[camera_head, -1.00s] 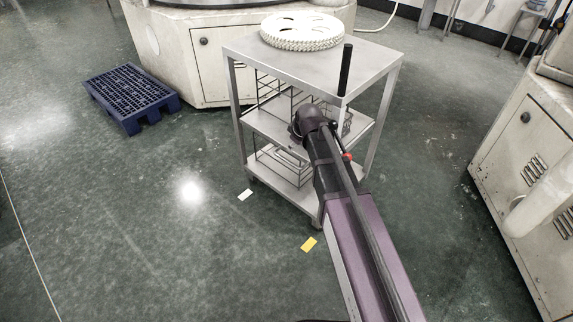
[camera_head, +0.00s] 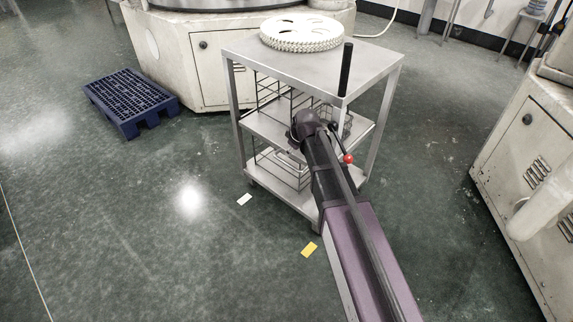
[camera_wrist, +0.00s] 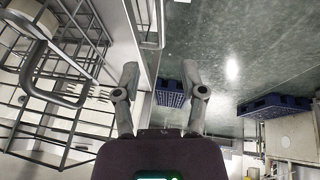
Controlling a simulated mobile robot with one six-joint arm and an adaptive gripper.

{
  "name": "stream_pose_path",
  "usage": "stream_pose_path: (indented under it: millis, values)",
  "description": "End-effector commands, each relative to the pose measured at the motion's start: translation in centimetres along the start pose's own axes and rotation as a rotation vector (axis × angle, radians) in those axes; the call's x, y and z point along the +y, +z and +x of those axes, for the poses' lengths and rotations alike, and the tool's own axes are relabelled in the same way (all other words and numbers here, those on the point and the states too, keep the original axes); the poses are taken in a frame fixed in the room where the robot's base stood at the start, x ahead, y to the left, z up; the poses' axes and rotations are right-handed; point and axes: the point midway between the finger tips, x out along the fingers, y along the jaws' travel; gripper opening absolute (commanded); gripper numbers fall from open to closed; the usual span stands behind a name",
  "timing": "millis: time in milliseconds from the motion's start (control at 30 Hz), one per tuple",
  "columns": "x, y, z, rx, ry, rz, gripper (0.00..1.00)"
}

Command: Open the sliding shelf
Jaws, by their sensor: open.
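The metal trolley (camera_head: 312,68) stands in the middle of the head view. Its middle shelf (camera_head: 262,124) carries wire racks, and the lower shelf (camera_head: 291,198) holds another wire rack. My arm covers part of the shelves, and my gripper is hidden behind it in the head view. In the wrist view my gripper (camera_wrist: 158,78) is open and empty, its two fingers spread apart. A wire rack (camera_wrist: 72,95) is close on the left of the fingers, apart from them. A metal trolley edge (camera_wrist: 143,45) runs between and beyond the fingers. I cannot tell which shelf slides.
A white gear-like disc (camera_head: 302,32) lies on the trolley top. A blue pallet (camera_head: 130,98) is on the floor to the left. Pale machines stand behind (camera_head: 212,55) and to the right (camera_head: 530,150). White and yellow cards (camera_head: 309,249) lie on the floor.

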Motion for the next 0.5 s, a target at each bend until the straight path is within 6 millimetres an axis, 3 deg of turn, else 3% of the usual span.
stream_pose_path:
  millis: [500]
  values:
    - [-0.1,0.1,4.7,0.0,0.0,-0.001,0.54]
